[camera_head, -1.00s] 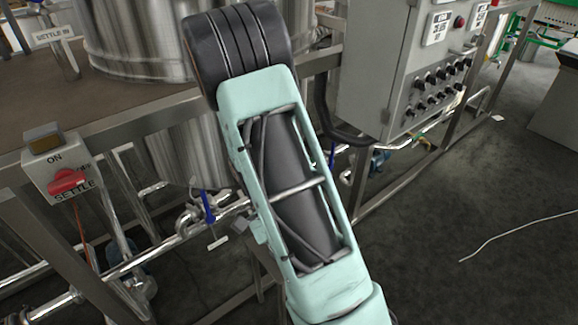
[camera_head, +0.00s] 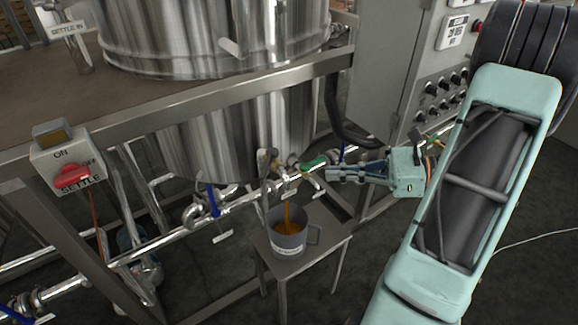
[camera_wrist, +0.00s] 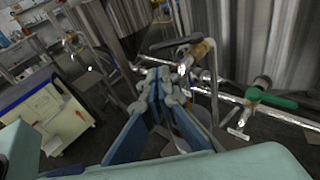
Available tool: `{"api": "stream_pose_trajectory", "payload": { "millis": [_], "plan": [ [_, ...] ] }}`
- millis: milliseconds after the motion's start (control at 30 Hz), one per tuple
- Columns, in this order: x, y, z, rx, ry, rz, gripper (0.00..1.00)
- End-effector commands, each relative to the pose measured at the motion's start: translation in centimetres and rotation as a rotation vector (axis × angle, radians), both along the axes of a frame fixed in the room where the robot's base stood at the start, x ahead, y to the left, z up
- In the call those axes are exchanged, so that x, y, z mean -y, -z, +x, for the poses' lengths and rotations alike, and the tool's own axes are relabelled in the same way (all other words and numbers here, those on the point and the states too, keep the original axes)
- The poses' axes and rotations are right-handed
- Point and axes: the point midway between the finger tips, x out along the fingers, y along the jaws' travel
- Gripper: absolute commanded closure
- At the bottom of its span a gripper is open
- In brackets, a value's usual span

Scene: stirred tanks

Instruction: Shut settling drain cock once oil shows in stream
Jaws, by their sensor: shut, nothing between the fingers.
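An orange-brown stream (camera_head: 287,212) falls into a grey mug (camera_head: 288,242) on a small stand below the steel tank. The pipework above it has a brass-bodied cock with a dark lever (camera_wrist: 175,45) and a valve with a green handle (camera_head: 314,163); the green handle also shows in the wrist view (camera_wrist: 271,98). I cannot tell for certain which one feeds the stream. My gripper (camera_head: 331,174) is shut and empty, pointing left, just right of the green handle and apart from the mug. Its fingers (camera_wrist: 164,84) hide most of the mug in the wrist view.
The small stand (camera_head: 318,250) holds the mug. A blue-handled valve (camera_head: 212,200) sits on the pipe to the left. The SETTLE switch box (camera_head: 68,165) is at far left. A steel frame rail (camera_head: 215,103) crosses above, and a grey control cabinet (camera_head: 385,75) stands behind my arm.

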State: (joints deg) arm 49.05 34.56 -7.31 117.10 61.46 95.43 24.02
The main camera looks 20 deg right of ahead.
Motion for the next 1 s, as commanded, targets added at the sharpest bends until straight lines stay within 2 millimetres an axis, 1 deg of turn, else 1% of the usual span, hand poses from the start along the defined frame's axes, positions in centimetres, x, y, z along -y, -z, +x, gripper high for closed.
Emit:
{"api": "stream_pose_trajectory", "payload": {
  "millis": [33,67,167,267,500,700,833,1000],
  "plan": [
    [0.6,-0.3,0.2,0.012,0.024,0.003,1.00],
    [0.7,-0.3,0.3,0.016,0.032,0.004,1.00],
    [0.5,-0.3,0.7,0.023,0.042,0.005,1.00],
    [-0.7,0.0,1.2,0.022,0.039,0.006,1.00],
    [-5.1,1.2,3.6,0.020,0.036,0.005,1.00],
    [-8.4,1.9,5.5,0.020,0.036,0.004,1.00],
    [-10.0,2.2,6.4,0.020,0.037,0.004,1.00],
    [-10.9,2.3,7.0,0.020,0.039,0.004,1.00]
  ]
}}
